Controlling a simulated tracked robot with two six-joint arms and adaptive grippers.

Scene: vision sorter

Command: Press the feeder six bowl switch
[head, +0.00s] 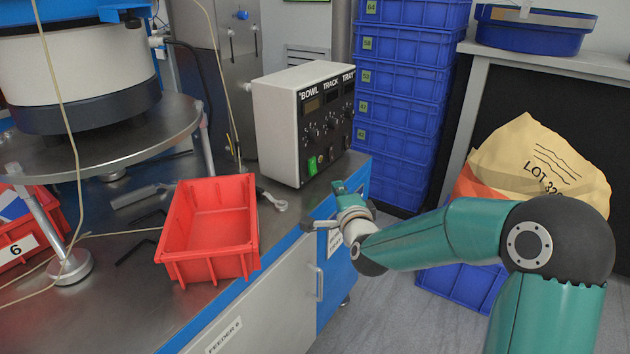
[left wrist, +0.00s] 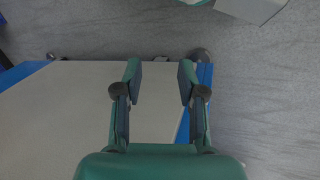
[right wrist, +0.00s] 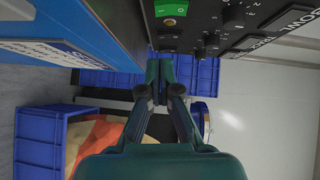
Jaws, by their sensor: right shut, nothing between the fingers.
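The control box (head: 285,135) stands on the metal bench, its dark front panel labelled BOWL, TRACK and TRAY. A green rocker switch (head: 312,165) sits low on the panel's left, in the BOWL column; it also shows at the top of the right wrist view (right wrist: 171,8). My right gripper (head: 338,187) is shut and empty, in front of and to the right of the box's lower part, apart from the green switch. Its fingers also show in the right wrist view (right wrist: 160,65). My left gripper (left wrist: 160,72) is open and empty above a pale panel with blue edges; the head view does not show it.
The white bowl feeder (head: 75,65) is at the left. Stacked blue crates (head: 405,95) and a paper sack (head: 540,160) are at the right.

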